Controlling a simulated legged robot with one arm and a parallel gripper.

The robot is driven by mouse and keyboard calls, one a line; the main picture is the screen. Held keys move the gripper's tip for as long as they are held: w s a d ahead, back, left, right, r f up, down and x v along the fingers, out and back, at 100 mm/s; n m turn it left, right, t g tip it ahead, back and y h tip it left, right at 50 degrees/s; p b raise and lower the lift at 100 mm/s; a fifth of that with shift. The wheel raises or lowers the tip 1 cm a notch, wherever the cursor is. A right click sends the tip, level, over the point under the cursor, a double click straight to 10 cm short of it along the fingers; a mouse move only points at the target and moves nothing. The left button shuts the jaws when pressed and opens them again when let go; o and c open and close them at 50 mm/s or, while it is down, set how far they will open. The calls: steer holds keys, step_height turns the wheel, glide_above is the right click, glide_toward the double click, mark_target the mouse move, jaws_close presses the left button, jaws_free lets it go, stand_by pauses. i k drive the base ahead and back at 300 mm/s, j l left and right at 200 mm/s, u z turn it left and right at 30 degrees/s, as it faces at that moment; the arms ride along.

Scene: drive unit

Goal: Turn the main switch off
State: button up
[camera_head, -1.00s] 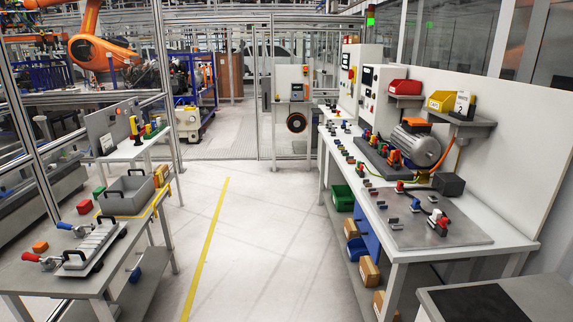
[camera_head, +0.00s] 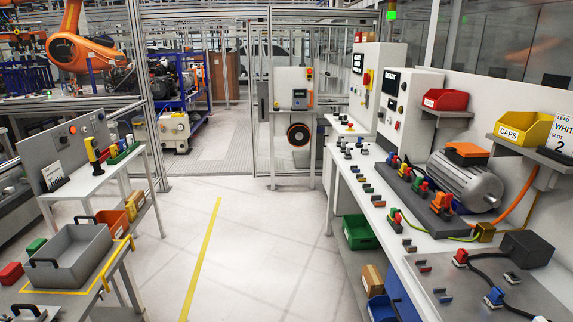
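A red-and-yellow control (camera_head: 367,78), which looks like the main switch, sits on the front of the tall white cabinet (camera_head: 381,59) at the far end of the right workbench. It is small in the picture, and I cannot tell its handle position. A second white cabinet (camera_head: 420,88) with a READY screen (camera_head: 391,83) and small buttons stands nearer and to the right of it. My gripper is not in view.
The right workbench (camera_head: 392,218) holds a motor (camera_head: 467,181), coloured connectors and cables. A left table (camera_head: 135,158) and a grey bin (camera_head: 71,257) stand opposite. The floor aisle (camera_head: 262,235) with a yellow line (camera_head: 207,245) is clear up to the mesh fence.

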mark_target(366, 78)
steer(key=i, duration=1.8)
steer(key=i+j, duration=0.1)
steer(key=i, duration=1.7)
steer(key=l+z, duration=0.05)
steer(key=l, duration=0.05)
